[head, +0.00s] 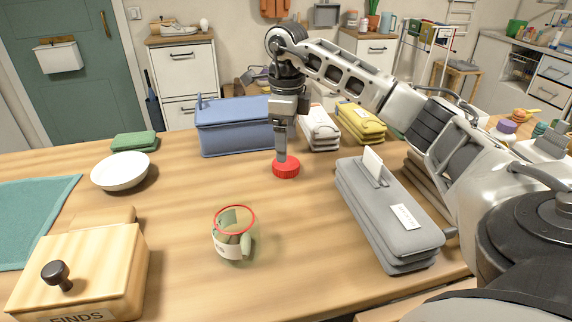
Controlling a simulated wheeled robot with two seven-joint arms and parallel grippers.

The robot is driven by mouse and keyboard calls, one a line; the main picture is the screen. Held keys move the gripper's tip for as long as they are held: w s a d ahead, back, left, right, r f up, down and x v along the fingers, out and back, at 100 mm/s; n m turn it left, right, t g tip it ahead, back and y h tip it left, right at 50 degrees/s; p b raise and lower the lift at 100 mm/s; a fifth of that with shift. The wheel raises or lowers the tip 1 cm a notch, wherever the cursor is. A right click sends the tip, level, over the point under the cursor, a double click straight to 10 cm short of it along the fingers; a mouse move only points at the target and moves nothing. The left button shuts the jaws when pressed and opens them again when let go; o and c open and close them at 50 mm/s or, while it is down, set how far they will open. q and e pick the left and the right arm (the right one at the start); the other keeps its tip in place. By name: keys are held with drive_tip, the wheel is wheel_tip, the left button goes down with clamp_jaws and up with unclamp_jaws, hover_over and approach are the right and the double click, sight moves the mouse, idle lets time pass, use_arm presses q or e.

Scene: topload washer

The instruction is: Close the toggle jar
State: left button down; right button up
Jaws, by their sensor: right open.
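A small jar (228,246) with a red ring around its mouth stands on the wooden table, left of centre. Green pieces show inside it and at its right side, and a pale label is on its front. A round red lid with a ridged edge (286,169) is farther back, near the middle of the table. My right gripper (281,157) points down directly at the red lid, its fingertips at or just above the lid's top. It is open, though the gap between the fingers is hard to see. My left gripper is not in view.
A grey case (375,212) lies at right beneath my right arm. A blue box (232,127) stands behind the lid. A white bowl (121,171), teal cloth (35,215) and wooden box (95,265) are at left. The table between jar and lid is clear.

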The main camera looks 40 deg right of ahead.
sight(286, 166)
drive_tip(key=shift+a+f, duration=0.15)
drive_tip(key=shift+f, duration=1.15)
drive_tip(key=shift+a+f, duration=0.15)
drive_tip(key=shift+f, duration=1.15)
drive_tip(key=c, duration=1)
